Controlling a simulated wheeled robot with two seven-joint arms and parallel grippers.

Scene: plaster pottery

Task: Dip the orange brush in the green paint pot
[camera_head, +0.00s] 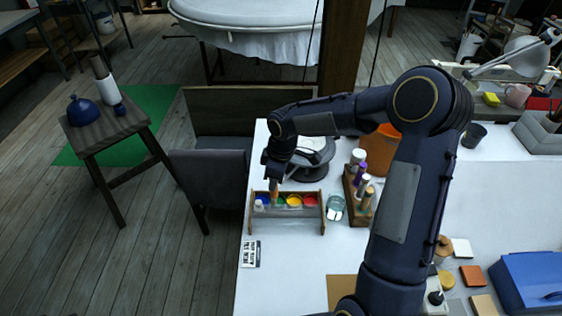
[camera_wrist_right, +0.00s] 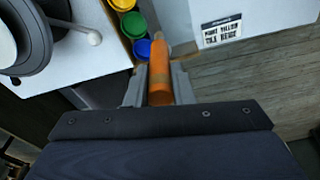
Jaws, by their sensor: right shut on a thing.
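My right gripper (camera_head: 275,172) is shut on the orange brush (camera_wrist_right: 160,80), which hangs down from the fingers over the paint rack (camera_head: 288,232). In the right wrist view the brush lies between the two fingers (camera_wrist_right: 159,84). The green paint pot (camera_head: 281,201) is in the rack between the blue and yellow pots, and it also shows in the wrist view (camera_wrist_right: 133,24). The brush's lower end appears close to the blue and green pots; I cannot tell whether it touches paint. My left gripper is not in view.
The blue pot (camera_head: 264,200), yellow pot (camera_head: 295,201) and red pot (camera_head: 310,201) share the rack. A glass jar (camera_head: 335,208) and a wooden holder (camera_head: 350,196) with bottles stand to its right. A printed card (camera_head: 250,254) lies in front on the white table.

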